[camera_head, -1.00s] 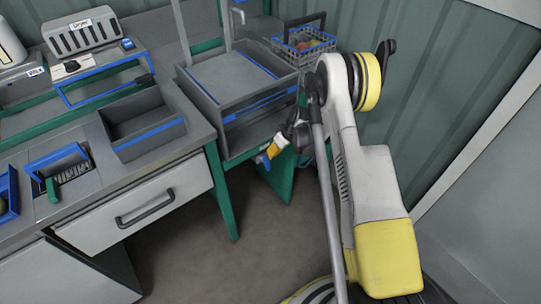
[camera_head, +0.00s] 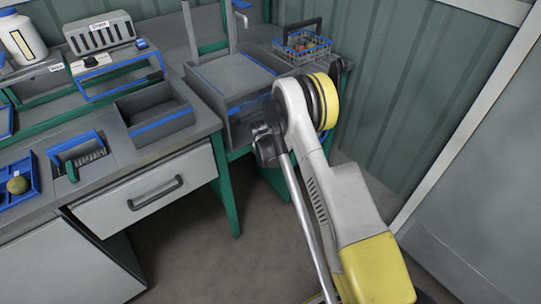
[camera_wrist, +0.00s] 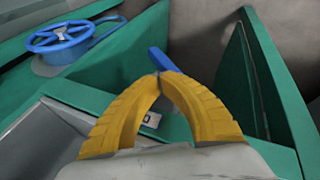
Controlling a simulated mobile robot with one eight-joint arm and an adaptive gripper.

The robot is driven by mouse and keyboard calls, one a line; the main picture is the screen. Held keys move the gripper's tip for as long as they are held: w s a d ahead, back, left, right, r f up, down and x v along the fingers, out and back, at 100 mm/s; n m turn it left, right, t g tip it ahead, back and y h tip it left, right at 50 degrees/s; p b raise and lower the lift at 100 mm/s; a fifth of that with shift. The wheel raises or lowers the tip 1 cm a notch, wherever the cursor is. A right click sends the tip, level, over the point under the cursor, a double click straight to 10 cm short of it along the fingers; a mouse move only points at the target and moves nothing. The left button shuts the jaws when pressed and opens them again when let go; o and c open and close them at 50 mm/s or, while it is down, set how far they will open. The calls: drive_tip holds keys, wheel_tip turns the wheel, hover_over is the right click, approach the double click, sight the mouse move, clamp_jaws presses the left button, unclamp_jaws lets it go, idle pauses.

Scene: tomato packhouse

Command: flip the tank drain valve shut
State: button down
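In the wrist view a blue lever (camera_wrist: 164,60), which looks like the drain valve handle, sticks out just beyond my fingertips. Its lower end is hidden behind the right finger. My gripper (camera_wrist: 158,76) has its two yellow fingers arched together with the tips meeting, and nothing shows between them. The tips appear close to the lever; I cannot tell if they touch it. In the head view the grey tank (camera_head: 216,104), with blue inside, stands at the bench end. My arm hides the gripper and the lever there.
A blue handwheel (camera_wrist: 60,38) sits at the upper left of the wrist view. Green frame members (camera_wrist: 272,85) stand close on the right. A small white label (camera_wrist: 152,119) shows between the fingers. In the head view a wire basket (camera_head: 302,45) stands behind the tank.

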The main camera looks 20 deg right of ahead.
drive_tip(key=shift+a+f+h, duration=0.1)
drive_tip(key=shift+a+h, duration=0.35)
drive_tip(key=shift+h, duration=0.05)
drive_tip(key=shift+s+a+f+t, duration=0.3)
drive_tip(key=shift+a+f, duration=0.15)
drive_tip(key=shift+a, duration=0.2)
drive_tip(key=shift+a+f, duration=0.2)
idle(0.3)
drive_tip(key=v, duration=1.2)
